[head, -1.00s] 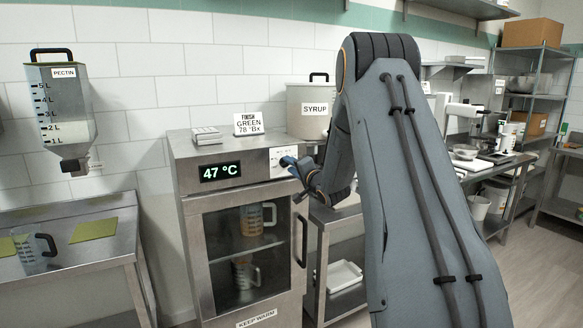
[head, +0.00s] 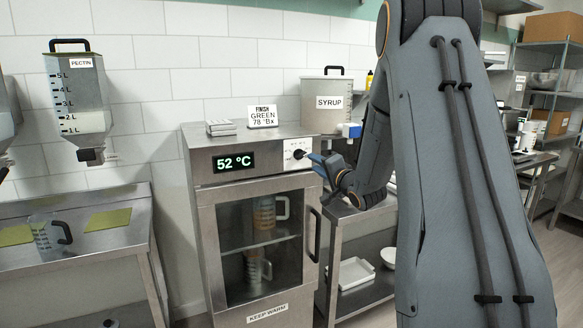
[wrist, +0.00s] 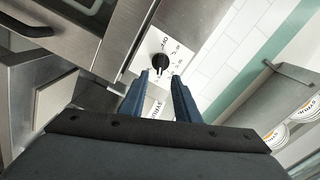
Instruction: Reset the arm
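My gripper (head: 318,162) is at the right of the warming cabinet (head: 250,175), just off its control panel. In the wrist view my gripper's two blue fingers (wrist: 160,84) are spread, with nothing held between them. The black dial knob (wrist: 160,62) lies ahead of the fingertips, apart from them. The knob also shows in the head view (head: 299,154), left of the fingertips. The cabinet's green display (head: 234,161) reads 52 °C. My arm hides part of the shelving on the right.
A syrup pot (head: 327,105) stands behind the cabinet. A pectin dispenser (head: 79,100) hangs on the left above a steel table with a measuring jug (head: 42,236). The cabinet door, with a handle (head: 315,235), is shut. Jugs stand inside.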

